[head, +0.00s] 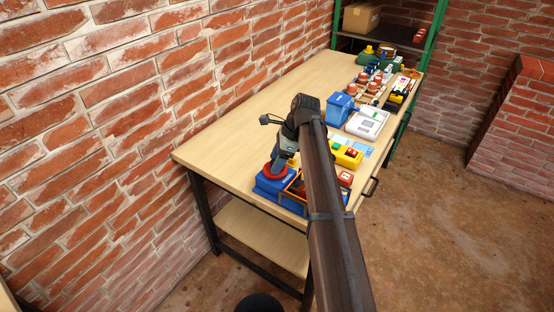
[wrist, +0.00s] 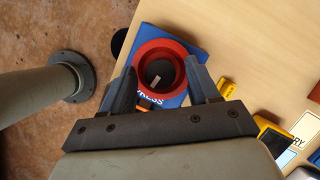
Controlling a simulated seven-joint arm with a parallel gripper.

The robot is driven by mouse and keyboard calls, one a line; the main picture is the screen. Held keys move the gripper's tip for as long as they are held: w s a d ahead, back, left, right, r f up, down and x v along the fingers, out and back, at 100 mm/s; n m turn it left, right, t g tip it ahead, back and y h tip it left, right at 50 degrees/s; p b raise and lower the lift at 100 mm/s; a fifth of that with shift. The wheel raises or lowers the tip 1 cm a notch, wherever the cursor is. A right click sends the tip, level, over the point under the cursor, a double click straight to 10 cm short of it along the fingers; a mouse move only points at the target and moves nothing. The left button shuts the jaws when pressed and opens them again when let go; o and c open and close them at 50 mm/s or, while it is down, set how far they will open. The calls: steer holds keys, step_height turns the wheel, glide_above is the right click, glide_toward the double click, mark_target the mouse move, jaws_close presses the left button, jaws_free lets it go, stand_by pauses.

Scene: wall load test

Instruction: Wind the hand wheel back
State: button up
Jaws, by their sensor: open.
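The hand wheel looks like a red ring (wrist: 141,62) with a dark hollow middle, on a blue base (wrist: 182,98) with partly hidden white lettering. In the head view the red wheel (head: 270,171) and its blue base (head: 268,187) are at the near end of the bench. My gripper (wrist: 163,70) is open, with one finger on the left and one on the right of the red ring. I cannot tell whether the fingers touch it. In the head view my gripper (head: 281,160) is right over the wheel, and my arm hides part of the area.
The wooden bench (head: 225,140) runs along a brick wall, with clear room on its wall side. A yellow box (head: 347,157), a blue bin (head: 338,108) and a white device (head: 368,122) stand farther along. A green shelf frame (head: 433,50) is at the far end.

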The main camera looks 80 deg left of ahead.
steer(key=shift+c, duration=0.3)
steer(key=c, duration=1)
steer(key=shift+o, duration=0.2)
steer(key=n, duration=0.2)
steer(key=n+h, duration=0.1)
steer(key=n, duration=0.1)
steer(key=n+h, duration=0.1)
steer(key=shift+a+n, duration=0.25)
steer(key=shift+n, duration=0.15)
steer(key=n+h, duration=0.1)
steer(key=n, duration=0.2)
steer(key=shift+t, duration=0.4)
steer(key=shift+s+n+t+h, duration=0.1)
steer(key=shift+n+t+h, duration=0.4)
steer(key=shift+n, duration=1.4)
